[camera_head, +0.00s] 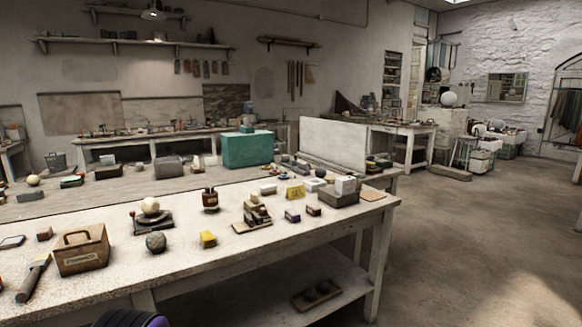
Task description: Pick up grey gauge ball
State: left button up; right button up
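A mottled grey-green ball (156,242) sits on the pale workbench (270,250), in front of a dark stand (154,224) that carries a white ball (149,206). I cannot tell if the mottled ball is the grey gauge ball. Two dark grey balls, a left one (310,293) and a right one (323,287), lie in a shallow tray on the bench's lower shelf. Neither of my grippers shows in the head view, so their opening and any contact are hidden.
A small dark pot (210,200) stands farther back. Open floor (470,240) lies right of the bench.

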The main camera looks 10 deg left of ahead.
aim_at(320, 172)
jog(key=z, duration=1.55)
jog(key=i, duration=3.2)
jog(key=u, duration=3.2)
